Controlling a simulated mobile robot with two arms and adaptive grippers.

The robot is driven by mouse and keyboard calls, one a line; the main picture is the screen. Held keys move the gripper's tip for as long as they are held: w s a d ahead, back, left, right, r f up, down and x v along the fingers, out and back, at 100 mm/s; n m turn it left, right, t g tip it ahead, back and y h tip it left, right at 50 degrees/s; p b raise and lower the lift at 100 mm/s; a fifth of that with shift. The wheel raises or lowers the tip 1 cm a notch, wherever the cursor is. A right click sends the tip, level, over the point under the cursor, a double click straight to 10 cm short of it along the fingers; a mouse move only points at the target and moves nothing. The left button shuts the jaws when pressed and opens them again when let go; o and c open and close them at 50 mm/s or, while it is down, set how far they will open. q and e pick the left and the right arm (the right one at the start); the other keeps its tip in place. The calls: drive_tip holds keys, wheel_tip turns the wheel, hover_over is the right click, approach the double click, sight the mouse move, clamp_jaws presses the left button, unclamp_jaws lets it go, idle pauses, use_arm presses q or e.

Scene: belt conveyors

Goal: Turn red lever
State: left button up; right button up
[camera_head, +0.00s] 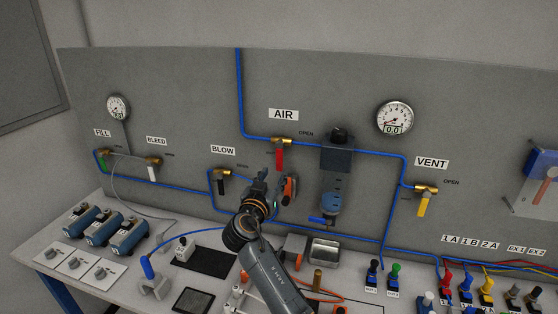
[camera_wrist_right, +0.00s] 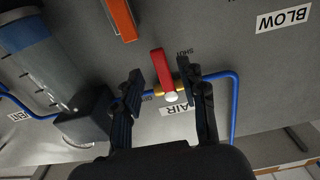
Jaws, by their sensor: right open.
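The red lever (camera_head: 279,159) hangs down from its brass valve (camera_head: 282,141) under the AIR label (camera_head: 283,115) on the grey panel. In the right wrist view, where the labels appear inverted, the red lever (camera_wrist_right: 162,68) lies between the fingers of my right gripper (camera_wrist_right: 160,75). Bare gaps show on both sides of it, and a SHUT mark is beside its end. My right gripper (camera_head: 268,180) is open and empty, just below the lever in the head view. How far the fingers are from the panel is hard to tell. My left gripper is not in view.
An orange handle (camera_head: 289,190) is close to the right of my right gripper. The black BLOW lever (camera_head: 220,187) is to its left, and a filter unit (camera_head: 331,205) to its right. Blue tubing (camera_head: 240,90) runs along the panel. The bench below holds switches and fittings.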

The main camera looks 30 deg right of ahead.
sight(279, 167)
drive_tip(key=p+x, duration=0.1)
drive_tip(key=x, duration=0.3)
drive_tip(key=shift+w+d+r, duration=0.15)
drive_tip(key=shift+d, duration=0.1)
drive_tip(key=shift+p+x, duration=0.4)
drive_tip(key=shift+x, duration=0.35)
drive_tip(key=shift+c, duration=0.4)
clamp_jaws()
